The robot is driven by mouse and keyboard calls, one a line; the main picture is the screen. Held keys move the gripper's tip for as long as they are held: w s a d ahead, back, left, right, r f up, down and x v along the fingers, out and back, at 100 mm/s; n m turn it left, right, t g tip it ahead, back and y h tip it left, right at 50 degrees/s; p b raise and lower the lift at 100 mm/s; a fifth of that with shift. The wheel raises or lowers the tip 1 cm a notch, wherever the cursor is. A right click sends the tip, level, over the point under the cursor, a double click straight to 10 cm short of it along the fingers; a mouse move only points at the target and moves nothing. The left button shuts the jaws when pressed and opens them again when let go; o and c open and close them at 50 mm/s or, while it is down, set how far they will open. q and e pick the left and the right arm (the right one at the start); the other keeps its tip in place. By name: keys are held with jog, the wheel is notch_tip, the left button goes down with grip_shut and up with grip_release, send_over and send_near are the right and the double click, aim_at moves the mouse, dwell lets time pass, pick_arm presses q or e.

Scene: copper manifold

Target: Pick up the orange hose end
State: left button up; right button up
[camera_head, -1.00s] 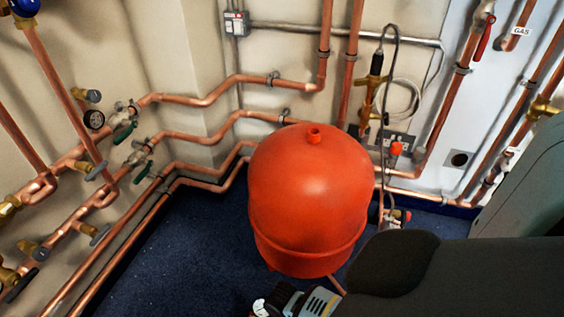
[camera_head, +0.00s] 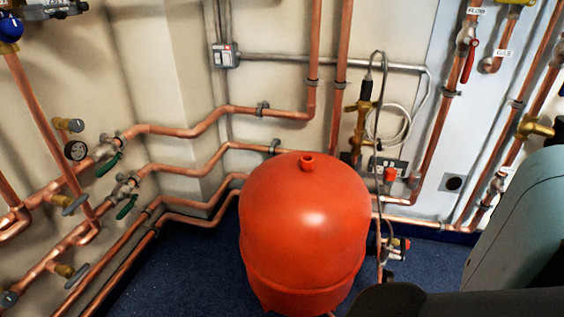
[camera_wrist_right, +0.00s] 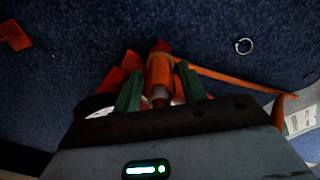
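An orange, copper-toned cylindrical piece (camera_wrist_right: 160,75), which looks like the orange hose end, lies over the blue floor in the right wrist view. A thin orange strip runs from near it to the right. My right gripper (camera_wrist_right: 160,82) has its two green fingers apart, one on each side of the piece. I see no clear contact, and the piece's near end is partly hidden by the gripper body. In the head view the hose end cannot be made out, and neither gripper shows.
A large red tank (camera_head: 305,235) stands on the blue floor in front of copper pipes (camera_head: 200,125) along the walls. My grey arm parts fill the head view's right side. A small pale ring (camera_wrist_right: 243,46) and a red-orange piece (camera_wrist_right: 14,36) lie on the floor in the right wrist view.

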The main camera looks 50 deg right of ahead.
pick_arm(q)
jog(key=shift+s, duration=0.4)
pick_arm(e)
jog(key=c, duration=0.8)
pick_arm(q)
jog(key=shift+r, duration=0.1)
pick_arm(e)
jog(key=shift+r, duration=0.1)
